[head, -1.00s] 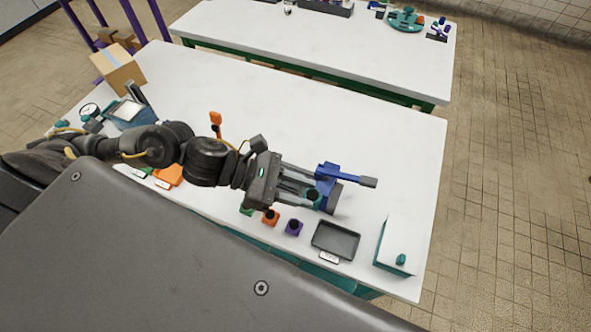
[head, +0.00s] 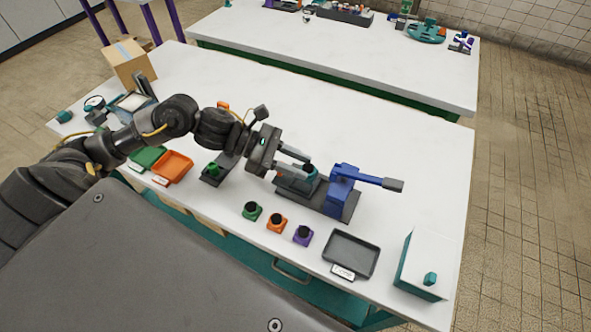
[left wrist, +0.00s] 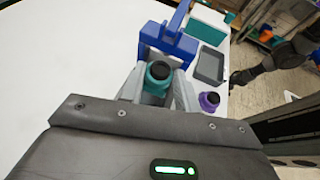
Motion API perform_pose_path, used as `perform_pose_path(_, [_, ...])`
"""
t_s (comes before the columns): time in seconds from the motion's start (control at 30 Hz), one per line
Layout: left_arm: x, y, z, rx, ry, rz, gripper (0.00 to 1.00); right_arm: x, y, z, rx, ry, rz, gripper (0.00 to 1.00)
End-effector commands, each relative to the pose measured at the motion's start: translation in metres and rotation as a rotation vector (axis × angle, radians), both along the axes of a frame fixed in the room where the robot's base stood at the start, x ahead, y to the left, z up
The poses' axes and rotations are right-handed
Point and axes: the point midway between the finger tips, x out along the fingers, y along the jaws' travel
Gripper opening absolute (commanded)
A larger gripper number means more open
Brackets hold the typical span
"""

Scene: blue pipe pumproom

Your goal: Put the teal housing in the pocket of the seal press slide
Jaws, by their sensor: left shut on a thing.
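My left gripper (head: 303,166) is shut on the teal housing (head: 311,173), which has a dark round top. In the left wrist view the housing (left wrist: 158,78) is upright between the two grey fingers. The seal press (head: 342,188) has a blue frame and lever on a long dark base. The housing is just left of the blue frame, above or at the slide end of the base (head: 290,188). Fingers and housing hide the pocket; I cannot tell whether the housing touches it. A dark arm, probably my right one (left wrist: 285,58), shows in the left wrist view, its jaws unclear.
Green (head: 252,211), orange (head: 277,223) and purple (head: 303,235) housings stand in front of the press. A dark tray (head: 351,254) and a teal-and-white box (head: 426,265) are to the right. A dark stand with a green piece (head: 213,171) is to the left.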

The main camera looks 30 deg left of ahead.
Motion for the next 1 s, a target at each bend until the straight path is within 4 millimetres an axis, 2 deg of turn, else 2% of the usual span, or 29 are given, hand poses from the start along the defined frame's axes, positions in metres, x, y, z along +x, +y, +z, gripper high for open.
perform_pose_path(0.2, [0.006, 0.005, -0.009, -0.001, -0.003, -0.001, 0.01, -0.007, 0.021, 0.0, 0.025, 0.011, -0.004, 0.44])
perform_pose_path(0.33, [0.009, 0.008, -0.014, -0.001, -0.001, 0.001, 0.01, -0.008, 0.02, 0.001, 0.023, 0.013, -0.003, 0.44])
perform_pose_path(0.6, [0.009, 0.009, -0.044, -0.001, -0.001, 0.0, 0.01, -0.01, 0.017, 0.013, 0.022, 0.015, -0.002, 0.44])
perform_pose_path(0.8, [0.008, 0.009, -0.048, 0.004, 0.002, -0.002, 0.01, -0.01, 0.021, 0.011, 0.026, 0.013, -0.004, 0.44])
perform_pose_path(0.83, [0.008, 0.009, -0.049, 0.005, 0.003, -0.001, 0.36, -0.009, 0.022, 0.011, 0.027, 0.013, -0.005, 0.44])
perform_pose_path(0.97, [0.009, 0.009, -0.048, 0.004, 0.002, -0.001, 0.53, -0.008, 0.025, 0.011, 0.032, 0.011, -0.006, 0.44])
perform_pose_path(1.0, [0.009, 0.009, -0.047, 0.003, 0.0, -0.001, 0.54, -0.008, 0.027, 0.011, 0.033, 0.01, -0.007, 0.44])
